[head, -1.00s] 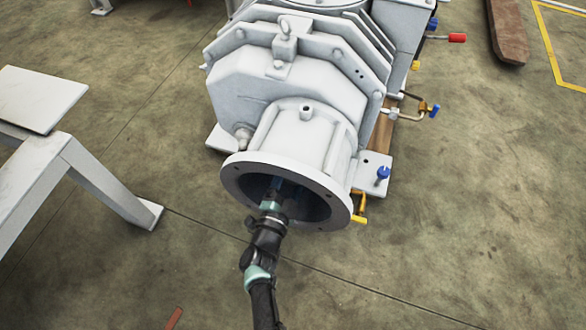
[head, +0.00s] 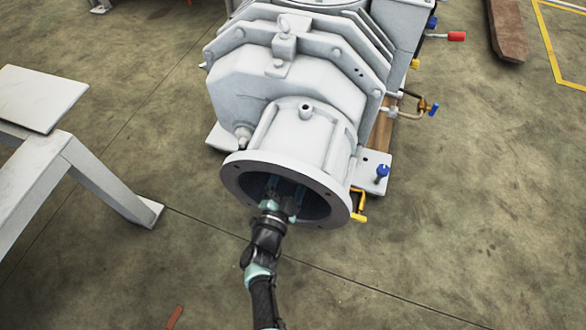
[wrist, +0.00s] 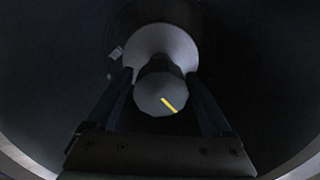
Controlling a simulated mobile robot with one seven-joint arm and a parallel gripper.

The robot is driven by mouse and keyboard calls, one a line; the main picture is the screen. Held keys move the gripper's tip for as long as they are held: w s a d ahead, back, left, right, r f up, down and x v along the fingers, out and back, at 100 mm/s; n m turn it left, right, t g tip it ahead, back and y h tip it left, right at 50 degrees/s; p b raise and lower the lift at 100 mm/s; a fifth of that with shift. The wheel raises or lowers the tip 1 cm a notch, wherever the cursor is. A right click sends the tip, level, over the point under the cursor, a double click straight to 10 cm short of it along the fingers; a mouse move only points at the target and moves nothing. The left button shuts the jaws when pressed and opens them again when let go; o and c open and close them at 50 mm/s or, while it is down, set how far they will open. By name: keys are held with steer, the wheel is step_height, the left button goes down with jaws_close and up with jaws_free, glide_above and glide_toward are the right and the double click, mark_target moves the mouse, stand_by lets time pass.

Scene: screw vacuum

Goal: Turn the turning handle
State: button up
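The turning handle looks to be the round grey shaft end with a yellow line across its face (wrist: 152,92), deep in the dark flange opening in the wrist view. The yellow line slants down to the right. My gripper (wrist: 160,76) has one finger on each side of this shaft end. The fingertips are very close to its sides; whether they touch it is too dark to tell. In the head view my gripper (head: 284,190) is inside the flange opening, and the shaft end is hidden there.
The round flange (head: 236,182) of the white screw vacuum (head: 290,90) encloses my gripper on all sides. A blue-topped fitting (head: 382,171) and a yellow pipe (head: 360,206) are to its right. A white metal frame (head: 105,180) stands at left. The front floor is mostly clear.

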steer(key=shift+o, duration=0.8)
steer(key=shift+s+a+r+p, duration=0.1)
steer(key=shift+s+a+p, duration=0.05)
steer(key=shift+s+p, duration=0.2)
steer(key=p+v, duration=0.4)
steer(key=v, duration=0.8)
steer(key=shift+s, duration=0.1)
